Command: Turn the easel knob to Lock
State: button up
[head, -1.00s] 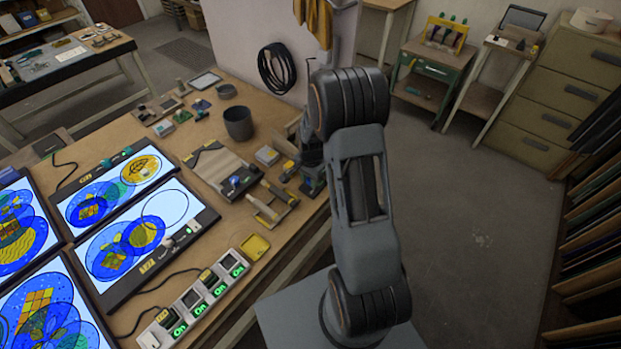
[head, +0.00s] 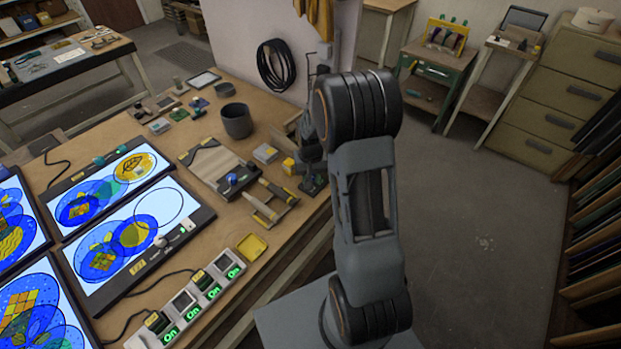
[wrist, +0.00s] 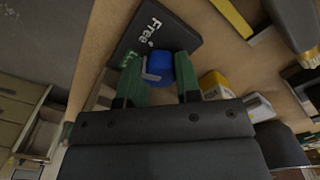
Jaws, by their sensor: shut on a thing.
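The blue easel knob (wrist: 162,70) sits at a dark plate (wrist: 145,38) in the wrist view. My gripper (wrist: 158,80) is shut on the knob, with one green finger on each side of it. A grey pointer shows at the knob's left, near green lettering (wrist: 127,61) that starts with "L". The rest of that word is partly hidden by the left finger. The white word "Free" (wrist: 153,29) is clear of the pointer. In the head view the hand is down at the bench's right edge, partly behind my arm, and the knob cannot be made out.
A yellow box (wrist: 215,84) stands close to the right finger. In the head view, wooden-handled tools (head: 268,203), a grey pot (head: 237,121) and light panels (head: 137,235) occupy the bench (head: 170,110). Open floor (head: 480,210) lies to the right.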

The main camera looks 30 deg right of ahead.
jog(key=shift+n+b, duration=0.35)
jog(key=shift+n, duration=1.15)
jog(key=o, duration=0.9)
jog(key=shift+o, duration=0.2)
notch_tip(320, 180, up, 14)
jog(key=b, duration=0.1)
jog(key=shift+f, duration=0.1)
